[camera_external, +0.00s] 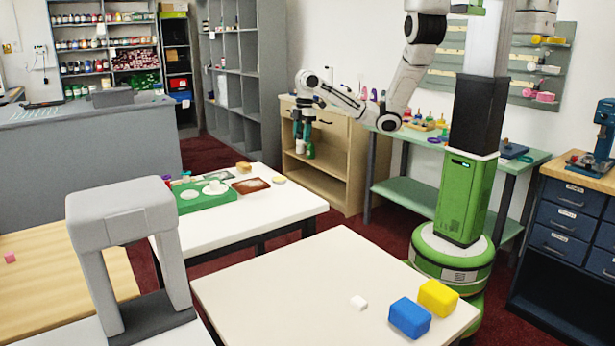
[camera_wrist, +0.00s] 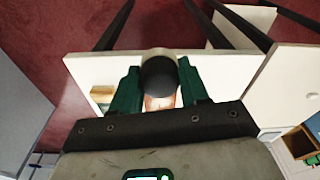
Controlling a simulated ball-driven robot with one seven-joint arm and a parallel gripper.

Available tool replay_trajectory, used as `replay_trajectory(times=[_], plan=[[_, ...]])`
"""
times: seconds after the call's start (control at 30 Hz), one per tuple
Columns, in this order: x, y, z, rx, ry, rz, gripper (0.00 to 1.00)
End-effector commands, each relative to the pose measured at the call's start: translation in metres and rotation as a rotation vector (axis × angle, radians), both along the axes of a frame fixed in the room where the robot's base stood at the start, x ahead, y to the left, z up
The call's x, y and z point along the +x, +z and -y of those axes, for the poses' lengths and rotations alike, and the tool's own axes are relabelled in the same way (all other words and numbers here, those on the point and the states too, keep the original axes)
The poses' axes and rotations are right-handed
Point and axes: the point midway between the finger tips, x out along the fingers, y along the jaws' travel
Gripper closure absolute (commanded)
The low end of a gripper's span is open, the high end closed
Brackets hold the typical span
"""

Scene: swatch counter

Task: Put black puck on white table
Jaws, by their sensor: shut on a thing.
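My gripper (camera_wrist: 158,84) has two green fingers, shut on a dark round thing (camera_wrist: 158,74) with a paler upper edge, which I take as the black puck. In the external view my gripper (camera_external: 304,138) hangs in the air before the wooden shelf unit, to the right of and higher than the white table (camera_external: 290,212); the held puck is hard to make out there. In the wrist view the white table (camera_wrist: 90,68) lies beyond and below the puck, clear of it. The fingers hide part of the tabletop.
The white table bears a green tray (camera_external: 187,203) with several pieces, a brown tray (camera_external: 250,186) and small blocks at its far end. Its front right part is bare. A cream table (camera_external: 270,285) nearer the camera bears blue and yellow blocks. The wooden shelf unit (camera_external: 345,188) stands behind my gripper.

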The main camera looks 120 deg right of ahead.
Motion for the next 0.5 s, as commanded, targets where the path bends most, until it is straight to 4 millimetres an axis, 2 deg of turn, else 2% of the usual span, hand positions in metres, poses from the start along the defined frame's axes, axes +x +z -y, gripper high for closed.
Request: replay_trajectory(times=[0.5], plan=[[0.03, -0.011, 0.019, -0.005, 0.003, 0.006, 0.85]])
